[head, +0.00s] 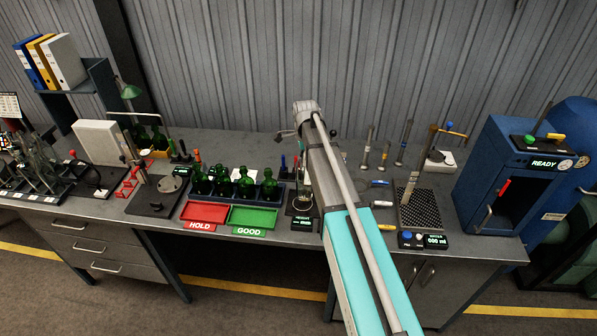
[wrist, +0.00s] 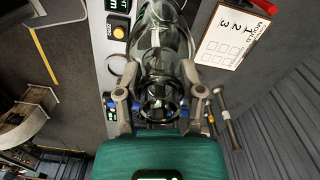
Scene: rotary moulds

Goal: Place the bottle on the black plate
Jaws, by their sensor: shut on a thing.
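My gripper (wrist: 158,104) is shut on a clear glass bottle (wrist: 160,48) in the wrist view, with one finger on each side of its neck. In the head view my arm hides the gripper and most or all of the bottle. A black plate with a metal stand on it (head: 144,207) lies left of the red tray. A dark perforated plate (head: 418,214) lies right of my arm, behind a water display. I cannot tell which of them the task means.
Several green bottles (head: 222,184) stand in a rack behind the red tray (head: 204,215) and green tray (head: 252,216). A small weighing device (head: 301,223) sits just left of my arm. A blue oven (head: 508,180) stands right. A clipboard (wrist: 232,36) shows in the wrist view.

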